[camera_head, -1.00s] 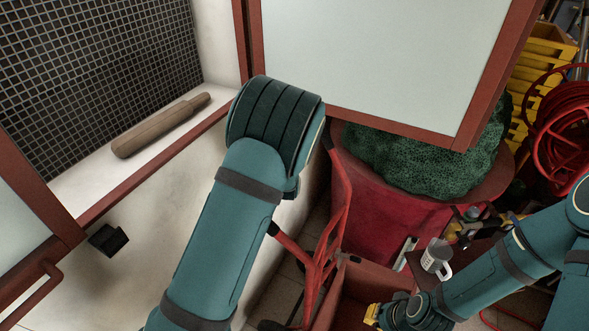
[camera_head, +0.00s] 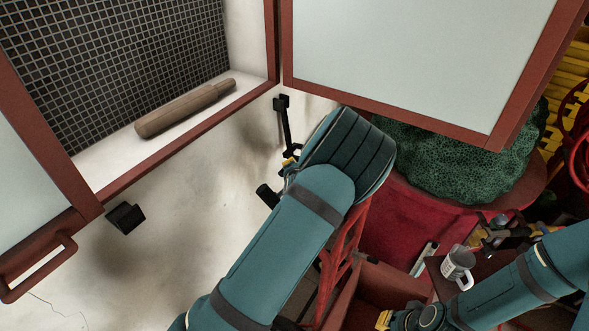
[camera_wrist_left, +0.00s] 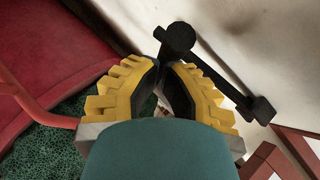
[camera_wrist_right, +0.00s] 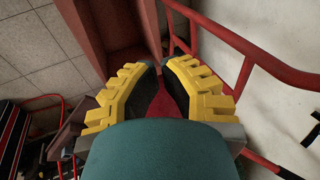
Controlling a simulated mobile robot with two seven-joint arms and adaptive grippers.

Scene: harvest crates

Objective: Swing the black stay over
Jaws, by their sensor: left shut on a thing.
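The black stay (camera_head: 286,125) is a thin black bar on the white wall, below the open door's hinge side. In the left wrist view the bar (camera_wrist_left: 220,66) runs from a round black knob (camera_wrist_left: 178,38) down right to a small block (camera_wrist_left: 262,108). My left gripper (camera_wrist_left: 163,65) is shut on a dark part beside the knob, seemingly part of the stay; the fingers partly hide the contact. In the head view its yellow fingertip (camera_head: 288,160) shows at the bar's lower end, mostly behind my forearm. My right gripper (camera_head: 384,319) is low, away from the stay; its fingertips (camera_wrist_right: 160,70) are close together.
The open pale door (camera_head: 420,60) with a red frame hangs above my left arm. A black catch (camera_head: 125,217) sits on the white wall at left. A wooden roller (camera_head: 185,108) lies on the ledge. A red bin (camera_head: 405,225), a mug (camera_head: 458,266) and red rails (camera_wrist_right: 245,45) stand at right.

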